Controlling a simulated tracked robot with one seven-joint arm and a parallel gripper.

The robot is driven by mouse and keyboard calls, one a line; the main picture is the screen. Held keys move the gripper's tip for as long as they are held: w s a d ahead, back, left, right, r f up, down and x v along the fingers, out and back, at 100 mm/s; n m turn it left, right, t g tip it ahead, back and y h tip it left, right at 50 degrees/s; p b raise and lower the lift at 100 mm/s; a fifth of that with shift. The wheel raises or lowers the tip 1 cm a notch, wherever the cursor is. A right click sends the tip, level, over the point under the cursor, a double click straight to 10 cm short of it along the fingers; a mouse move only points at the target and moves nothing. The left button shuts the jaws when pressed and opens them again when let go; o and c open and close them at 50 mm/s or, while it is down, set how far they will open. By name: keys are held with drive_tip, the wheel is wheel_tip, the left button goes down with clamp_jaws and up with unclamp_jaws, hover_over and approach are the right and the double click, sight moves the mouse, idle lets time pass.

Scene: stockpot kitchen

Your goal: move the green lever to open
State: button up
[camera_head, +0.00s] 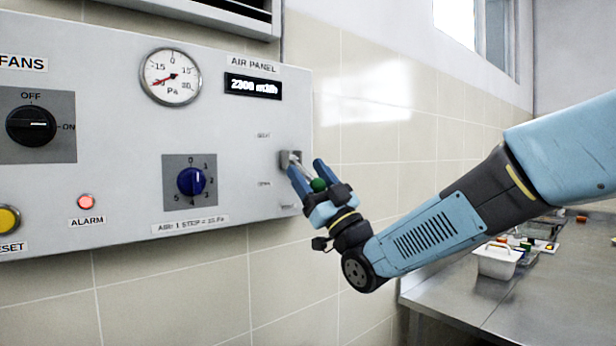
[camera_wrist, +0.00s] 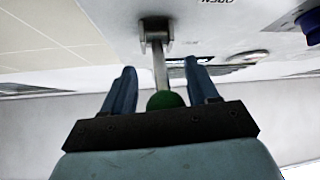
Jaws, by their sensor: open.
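The green lever (camera_head: 318,185) sticks out from a bracket (camera_head: 290,158) at the right side of the grey air panel. It has a metal shaft and a round green knob. In the wrist view the green knob (camera_wrist: 166,100) and shaft lie between my two blue fingers. My gripper (camera_head: 306,166) is open around the lever, with a gap on each side of the shaft. In the wrist view my gripper (camera_wrist: 163,80) points at the panel, and the lower part of the knob is hidden behind its dark palm. Small labels stand beside the lever; one in the wrist view reads OPEN.
The panel carries a dial gauge (camera_head: 171,77), a display (camera_head: 253,86), a blue knob (camera_head: 191,181), a black fans knob (camera_head: 31,125) and a red alarm light (camera_head: 86,202). A steel counter (camera_head: 480,300) with a white container (camera_head: 497,262) stands at lower right.

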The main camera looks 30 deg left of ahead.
drive_tip(key=shift+d, duration=0.1)
drive_tip(key=v, duration=1.3)
drive_tip(key=shift+d+f, duration=0.15)
drive_tip(key=shift+f, duration=0.25)
drive_tip(key=w+d+m+t+h, duration=0.5)
drive_tip(key=w+d+t+h, duration=0.3)
drive_tip(key=w+d+h, duration=0.2)
drive_tip(key=w+d+f+m+t+h, duration=0.25)
drive_tip(key=d+m+h, duration=0.5)
drive_tip(key=d, duration=0.85)
drive_tip(key=s+d+f+m+g+h, duration=0.2)
drive_tip(key=s+d+h, duration=0.2)
drive_tip(key=d, duration=0.4)
drive_tip(key=s+d+f+m+g+h, duration=0.1)
drive_tip(key=s+d+f+g+h, duration=0.25)
drive_tip(key=d, duration=0.45)
drive_tip(key=s+d+f+m+g, duration=0.1)
drive_tip(key=s+d+g, duration=0.1)
drive_tip(key=s, duration=0.5)
drive_tip(key=s+d+f+m+g+h, duration=0.1)
drive_tip(key=s+d+f+m+g, duration=0.1)
drive_tip(key=s+d, duration=0.3)
drive_tip(key=shift+s+f+h, duration=0.3)
drive_tip(key=shift+s, duration=0.9)
